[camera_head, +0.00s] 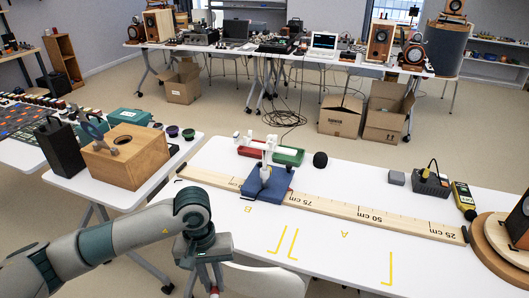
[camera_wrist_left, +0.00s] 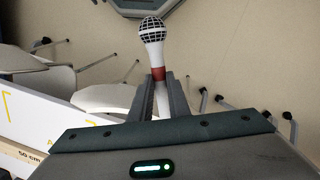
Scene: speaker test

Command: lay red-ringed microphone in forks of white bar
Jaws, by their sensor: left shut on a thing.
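The red-ringed microphone (camera_wrist_left: 152,32) has a dark, white-gridded head, a white body and a red ring. In the left wrist view my left gripper (camera_wrist_left: 160,88) is shut on it around the white handle, just below the ring, with the head sticking out past the fingertips. In the head view my left gripper (camera_head: 209,277) points down in front of the table's near left edge, and only a little of the microphone shows at the bottom.
A wooden ruler board (camera_head: 350,213) runs across the white table (camera_head: 340,180). Green and red trays (camera_head: 287,156) and a dark foam ball (camera_head: 320,160) lie behind the block. A wooden box (camera_head: 125,155) stands on the left table. The near middle of the table, with yellow marks, is clear.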

